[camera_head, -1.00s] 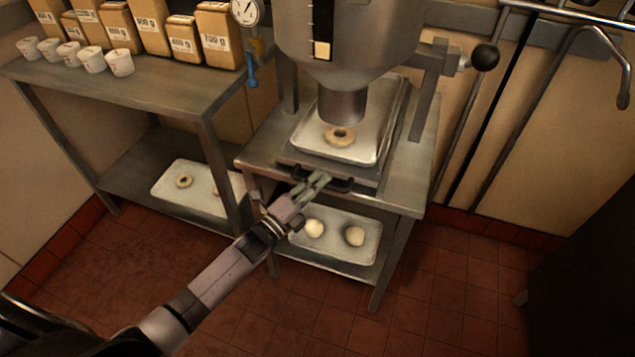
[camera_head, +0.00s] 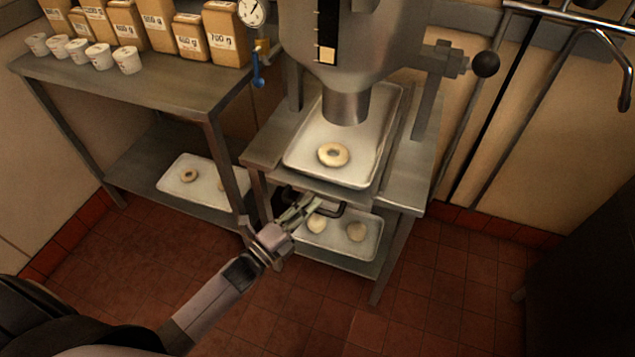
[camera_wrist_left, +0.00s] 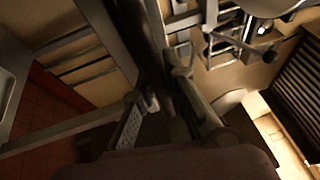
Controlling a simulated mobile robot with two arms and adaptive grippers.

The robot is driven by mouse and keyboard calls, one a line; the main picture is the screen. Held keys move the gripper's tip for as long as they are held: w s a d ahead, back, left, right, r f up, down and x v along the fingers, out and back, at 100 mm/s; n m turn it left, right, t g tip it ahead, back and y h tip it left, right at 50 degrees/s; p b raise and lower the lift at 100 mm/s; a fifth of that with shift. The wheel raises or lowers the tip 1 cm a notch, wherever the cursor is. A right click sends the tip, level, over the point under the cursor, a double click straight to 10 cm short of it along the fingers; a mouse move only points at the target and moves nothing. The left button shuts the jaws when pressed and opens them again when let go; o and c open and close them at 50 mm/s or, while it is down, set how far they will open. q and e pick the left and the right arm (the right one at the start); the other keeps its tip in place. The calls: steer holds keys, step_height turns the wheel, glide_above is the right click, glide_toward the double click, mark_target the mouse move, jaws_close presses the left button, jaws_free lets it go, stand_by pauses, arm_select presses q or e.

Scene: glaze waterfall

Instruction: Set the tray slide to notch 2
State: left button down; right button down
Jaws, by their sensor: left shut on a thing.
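The tray slide carries a metal tray (camera_head: 308,164) on the steel stand, below the nozzle (camera_head: 346,108) of the hopper. One ring doughnut (camera_head: 333,154) lies on the tray, a little in front of the nozzle. A black handle (camera_head: 333,211) sticks out at the front, below the tray. My left gripper (camera_head: 302,207) is shut on the left part of this handle. The notches of the slide cannot be made out. The left wrist view is dark and partly blocked by my own arm. My right gripper is not in view.
A lower tray (camera_head: 345,250) with two pale dough pieces sits on the stand's shelf, under the handle. A side table (camera_head: 130,85) at the left holds paper bags and cups. A black-knobbed lever (camera_head: 486,64) juts out at the right. The floor in front is clear.

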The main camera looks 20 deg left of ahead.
arm_select(q)
steer(key=s, duration=0.3)
steer(key=shift+a+f, duration=0.1)
steer(key=c, duration=1.9)
jaws_free()
steer(key=shift+w, duration=0.1)
steer(key=v, duration=1.2)
